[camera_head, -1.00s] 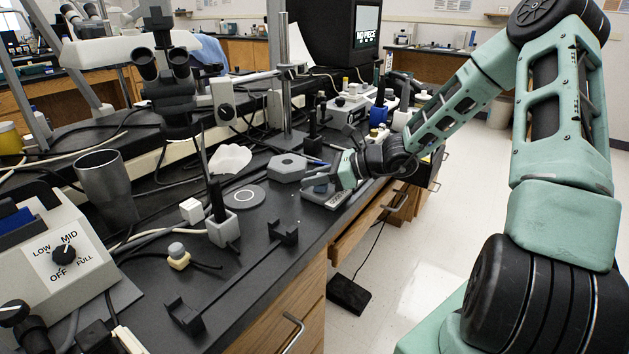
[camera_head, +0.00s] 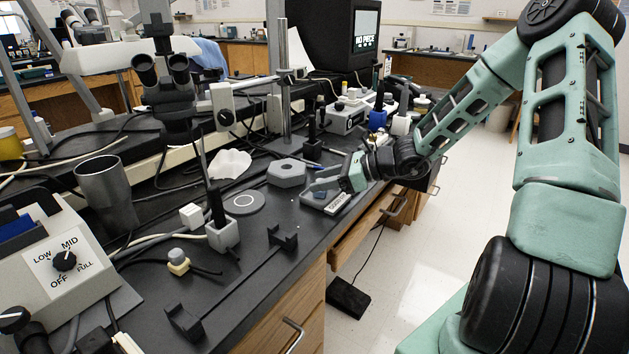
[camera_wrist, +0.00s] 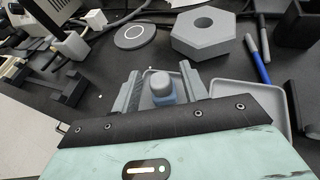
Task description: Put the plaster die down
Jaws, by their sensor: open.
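The plaster die (camera_wrist: 161,88), a small piece with a rounded grey top and a blue lower part, stands upright in a compartment of the shallow grey tray (camera_wrist: 240,92). My gripper (camera_wrist: 158,84) is open, with one finger on each side of the die. I cannot tell whether either finger touches it. In the head view my gripper (camera_head: 322,184) is low over the tray (camera_head: 338,207) near the bench's front edge. The die is too small to make out clearly there.
A grey hexagonal block (camera_head: 287,173) and a blue pen (camera_wrist: 257,62) lie just beyond the tray. A round disc with a white ring (camera_head: 243,203) lies to the left. A black stand with two end blocks (camera_head: 283,238) lies nearer. A screen reads "NO PIECE" (camera_head: 367,30).

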